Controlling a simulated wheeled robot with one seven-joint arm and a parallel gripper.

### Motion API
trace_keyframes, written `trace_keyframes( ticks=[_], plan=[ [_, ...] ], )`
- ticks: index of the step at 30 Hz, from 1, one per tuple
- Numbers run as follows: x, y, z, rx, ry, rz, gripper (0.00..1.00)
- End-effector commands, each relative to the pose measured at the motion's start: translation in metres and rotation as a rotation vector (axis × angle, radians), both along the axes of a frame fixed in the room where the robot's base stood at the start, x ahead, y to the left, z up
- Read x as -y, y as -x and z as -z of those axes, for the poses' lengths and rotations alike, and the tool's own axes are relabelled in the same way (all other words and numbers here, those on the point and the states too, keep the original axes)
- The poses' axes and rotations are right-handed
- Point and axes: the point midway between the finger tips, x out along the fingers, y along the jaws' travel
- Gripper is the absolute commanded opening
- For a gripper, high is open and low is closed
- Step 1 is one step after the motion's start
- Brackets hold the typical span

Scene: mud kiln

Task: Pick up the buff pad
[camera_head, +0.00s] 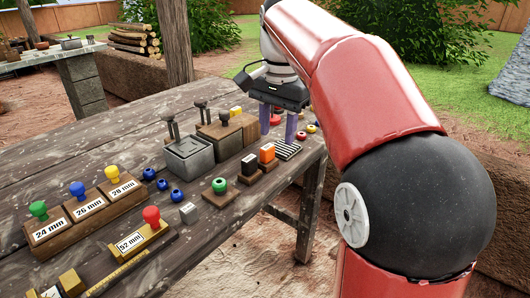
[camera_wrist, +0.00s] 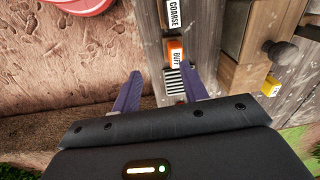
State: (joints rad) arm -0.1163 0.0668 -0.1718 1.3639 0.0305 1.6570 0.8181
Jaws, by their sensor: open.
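My gripper (camera_head: 278,135) has two purple fingers, spread apart and empty, pointing down over the table's right end. In the wrist view the buff pad lies ahead of the fingertips (camera_wrist: 161,72), nearer the right finger. The fingers are not around it. I cannot tell their exact height above the table.
A black-and-white striped block (camera_head: 288,150) is close beside the buff pad. The pad marked COARSE (camera_wrist: 174,15) stands on its other side. A wooden box with a knobbed handle (camera_head: 220,134) and a grey metal box (camera_head: 190,158) stand to the left. The table (camera_head: 105,155) ends just right.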

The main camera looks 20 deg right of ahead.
Motion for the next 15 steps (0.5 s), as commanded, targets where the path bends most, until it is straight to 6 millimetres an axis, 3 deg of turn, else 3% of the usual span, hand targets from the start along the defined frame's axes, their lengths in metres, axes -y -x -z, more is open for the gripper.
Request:
trace_keyframes(
  ticks=[1, 6, 15],
  plan=[
    [-0.001, -0.011, -0.004, -0.020, 0.004, 0.037, 0.44],
    [-0.003, -0.024, -0.007, -0.055, 0.012, 0.110, 0.44],
    [-0.007, -0.025, 0.025, -0.059, 0.013, 0.118, 0.44]
  ],
)
